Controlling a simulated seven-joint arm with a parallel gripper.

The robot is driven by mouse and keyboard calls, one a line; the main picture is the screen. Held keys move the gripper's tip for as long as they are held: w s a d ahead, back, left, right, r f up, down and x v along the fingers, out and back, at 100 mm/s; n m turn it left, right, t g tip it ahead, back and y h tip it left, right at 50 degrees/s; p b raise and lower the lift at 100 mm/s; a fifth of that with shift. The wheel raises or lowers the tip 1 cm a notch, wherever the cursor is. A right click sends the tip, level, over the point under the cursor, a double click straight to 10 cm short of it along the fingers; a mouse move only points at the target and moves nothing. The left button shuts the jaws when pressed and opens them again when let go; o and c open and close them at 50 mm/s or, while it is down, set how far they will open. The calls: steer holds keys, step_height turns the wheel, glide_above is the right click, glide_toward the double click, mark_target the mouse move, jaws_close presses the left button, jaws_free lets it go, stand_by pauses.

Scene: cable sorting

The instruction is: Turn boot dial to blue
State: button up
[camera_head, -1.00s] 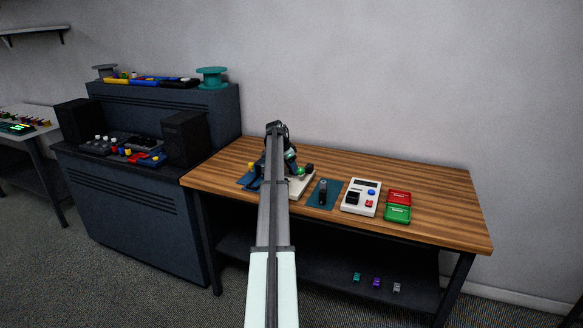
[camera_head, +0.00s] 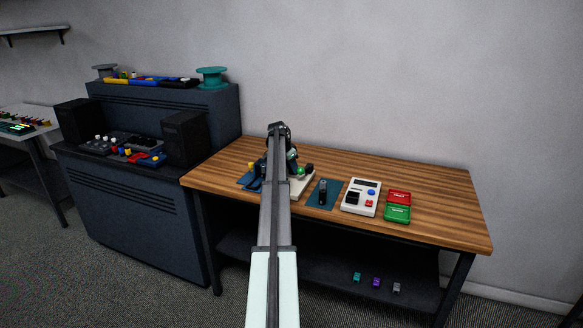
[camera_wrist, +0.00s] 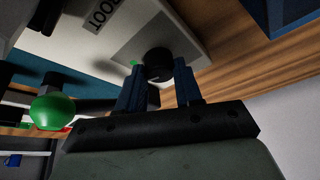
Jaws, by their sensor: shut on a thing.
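The boot dial is a round black knob (camera_wrist: 158,63) on a grey plate of a pale housing (camera_wrist: 192,20) in the wrist view. A small green mark (camera_wrist: 134,62) sits beside the knob; no blue mark is visible there. My gripper (camera_wrist: 160,80) has its two dark blue fingers on either side of the knob and is shut on it. In the head view my arm hides the knob and the fingers; only part of the pale housing (camera_head: 298,188) shows.
A green ball-topped knob (camera_wrist: 52,112) stands close to the left of my fingers in the wrist view. A teal mat with a black upright object (camera_head: 322,192), a white device (camera_head: 350,208) and red and green trays (camera_head: 398,214) lie to the right on the wooden table (camera_head: 430,200).

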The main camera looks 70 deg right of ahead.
steer(key=n+t, duration=0.1)
steer(key=n, duration=0.1)
steer(key=n+t, duration=0.1)
steer(key=n, duration=0.2)
steer(key=shift+s, duration=0.2)
steer(key=shift+n+t, duration=0.9)
steer(key=shift+n, duration=1.5)
steer(key=o, duration=1)
steer(key=shift+s, duration=0.1)
steer(key=shift+o, duration=0.2)
steer(key=v, duration=1.4)
steer(key=shift+f, duration=0.1)
